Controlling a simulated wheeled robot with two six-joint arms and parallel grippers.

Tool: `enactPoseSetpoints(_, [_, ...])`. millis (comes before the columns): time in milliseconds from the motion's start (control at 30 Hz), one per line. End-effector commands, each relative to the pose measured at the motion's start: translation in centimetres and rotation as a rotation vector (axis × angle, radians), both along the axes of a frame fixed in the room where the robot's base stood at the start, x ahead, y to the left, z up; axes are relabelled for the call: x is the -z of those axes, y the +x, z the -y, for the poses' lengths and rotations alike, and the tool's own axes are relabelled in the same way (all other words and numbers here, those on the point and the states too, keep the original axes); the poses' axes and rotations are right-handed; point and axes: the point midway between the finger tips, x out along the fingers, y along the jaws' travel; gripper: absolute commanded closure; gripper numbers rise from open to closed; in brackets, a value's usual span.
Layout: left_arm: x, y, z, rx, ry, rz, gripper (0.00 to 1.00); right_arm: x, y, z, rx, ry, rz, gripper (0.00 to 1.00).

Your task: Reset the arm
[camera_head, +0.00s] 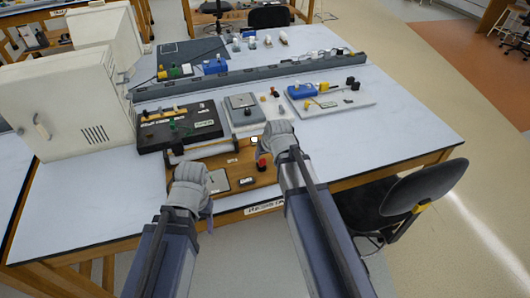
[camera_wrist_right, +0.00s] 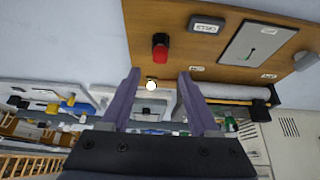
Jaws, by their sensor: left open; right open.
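My right arm reaches in from the bottom of the head view, its gripper (camera_head: 272,138) over the right end of a brown wooden board (camera_head: 222,164). In the right wrist view the two purple fingers (camera_wrist_right: 158,82) stand apart with nothing gripped. A small white bulb-like part (camera_wrist_right: 151,85) shows between them, and a red knob (camera_wrist_right: 160,47) lies just beyond. I cannot tell how far the fingers are from the bulb. My left gripper (camera_head: 192,178) is at the board's left end, open; its fingertips are mostly hidden by its own grey body.
A white cabinet (camera_head: 65,105) stands at the left. Behind the board are a black box (camera_head: 180,128), a grey-white instrument (camera_head: 243,108) and a white board with blue parts (camera_head: 330,100). The table's right side (camera_head: 395,125) is clear. A black chair (camera_head: 425,185) stands right.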

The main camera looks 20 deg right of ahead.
Motion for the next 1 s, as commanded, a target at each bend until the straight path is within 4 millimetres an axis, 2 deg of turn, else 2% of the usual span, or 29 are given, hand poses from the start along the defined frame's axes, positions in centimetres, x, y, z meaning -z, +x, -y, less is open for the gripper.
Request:
enactPoseSetpoints(333, [0.1,0.0,0.0,0.0,0.0,0.0,0.39,0.2,-0.1,-0.1,-0.002,0.0,-0.003,0.39])
enactPoseSetpoints(433, [0.6,0.0,0.0,0.0,0.0,0.0,0.39,1.0,-1.4,-1.8,-0.029,-0.006,-0.042,0.39])
enactPoseSetpoints(567, [1.7,0.0,0.0,-0.001,0.0,0.0,0.39,3.2,-6.2,-6.4,-0.108,-0.034,-0.175,0.39])
enactPoseSetpoints(700, [2.8,0.0,0.0,-0.001,0.0,0.0,0.39,5.1,-12.5,-10.6,-0.191,-0.094,-0.339,0.39])
enactPoseSetpoints(833, [3.4,0.0,0.0,-0.001,0.0,0.0,0.39,6.0,-17.0,-12.6,-0.239,-0.151,-0.453,0.39])
enactPoseSetpoints(900, [3.6,0.0,0.0,-0.002,0.0,0.0,0.39,6.1,-18.5,-13.1,-0.254,-0.173,-0.492,0.39])
enactPoseSetpoints(1000, [3.7,0.0,0.0,-0.002,0.0,0.0,0.39,6.2,-19.6,-13.4,-0.263,-0.192,-0.521,0.39])
